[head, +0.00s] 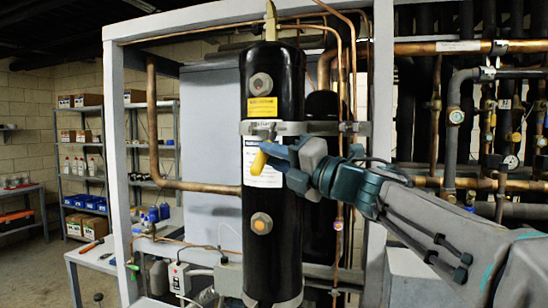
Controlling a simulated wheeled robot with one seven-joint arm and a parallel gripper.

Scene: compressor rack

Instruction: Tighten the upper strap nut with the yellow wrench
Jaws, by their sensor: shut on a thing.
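The black cylinder (272,90) stands upright in the rack. The metal upper strap (310,128) crosses it, with the upper strap nut at its front near the middle. The yellow wrench (258,163) is in front of the cylinder, its yellow handle slanting down to the left just below the strap. My gripper (266,151) reaches in from the right and is shut on the wrench. The fingers cover part of the wrench. Its head end is close to the strap nut, but I cannot tell whether it is seated on it.
Copper pipes (340,60) run close to the cylinder's right side, behind my arm. A white frame post (117,140) stands at left. Shelves (84,150) with boxes and bottles are farther left. Valves and gauges (511,162) fill the right.

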